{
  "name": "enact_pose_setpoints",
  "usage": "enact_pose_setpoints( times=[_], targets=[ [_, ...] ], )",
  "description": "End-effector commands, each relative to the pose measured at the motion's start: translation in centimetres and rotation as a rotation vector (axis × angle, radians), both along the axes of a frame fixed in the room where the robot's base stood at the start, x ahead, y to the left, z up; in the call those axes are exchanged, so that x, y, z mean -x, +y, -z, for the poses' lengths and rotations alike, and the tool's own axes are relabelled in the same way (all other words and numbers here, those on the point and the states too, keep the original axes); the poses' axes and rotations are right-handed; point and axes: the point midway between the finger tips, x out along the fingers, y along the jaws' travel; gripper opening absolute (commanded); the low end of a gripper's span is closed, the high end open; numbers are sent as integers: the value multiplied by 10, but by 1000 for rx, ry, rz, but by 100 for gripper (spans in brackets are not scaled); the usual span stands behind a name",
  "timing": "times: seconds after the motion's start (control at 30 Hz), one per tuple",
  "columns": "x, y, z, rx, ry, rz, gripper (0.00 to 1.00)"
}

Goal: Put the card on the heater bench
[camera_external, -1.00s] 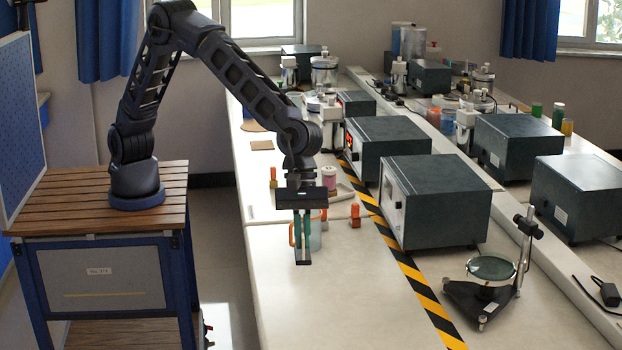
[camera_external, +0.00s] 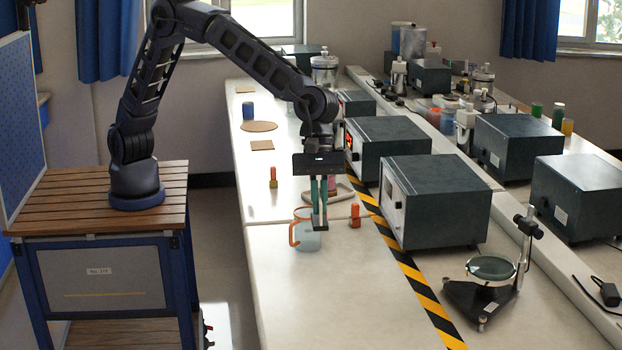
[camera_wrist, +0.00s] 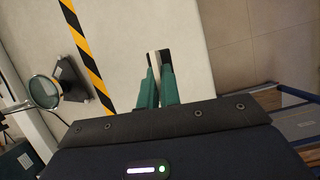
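My gripper (camera_external: 320,228) hangs fingers-down over the near part of the white bench (camera_external: 285,295). Its green fingers are close together and overlap the right side of a clear mug with an orange handle (camera_external: 308,241); I cannot tell whether they touch. In the wrist view my gripper (camera_wrist: 157,72) has a narrow white and black strip at its fingertips. I cannot tell whether this is the fingertips or a thin thing between them. I cannot pick out the card with certainty. A flat brown square (camera_external: 262,146) lies farther back. No heater bench is clearly identifiable.
A small orange-red block (camera_external: 355,215) stands right of the mug. A tray (camera_external: 346,195) with a pink item lies behind my gripper. Dark boxed instruments (camera_external: 435,200) line the right, beyond black-yellow tape (camera_external: 413,275). A magnifier stand (camera_external: 490,272) is front right. The bench front is clear.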

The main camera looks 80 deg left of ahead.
Motion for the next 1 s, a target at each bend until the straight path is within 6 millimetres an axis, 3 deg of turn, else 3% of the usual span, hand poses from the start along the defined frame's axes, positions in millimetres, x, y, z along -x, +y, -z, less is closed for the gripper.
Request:
enact_pose_setpoints(
  times=[0.17, 0.47, 0.7, 1.0],
  targets=[
    [-45, 41, 1, -1, 1, -11, 0],
    [-129, 137, 3, 0, 0, -22, 0],
    [-186, 226, 5, -1, 1, -28, 0],
    [-241, 345, 6, -1, 1, -35, 0]
  ],
)
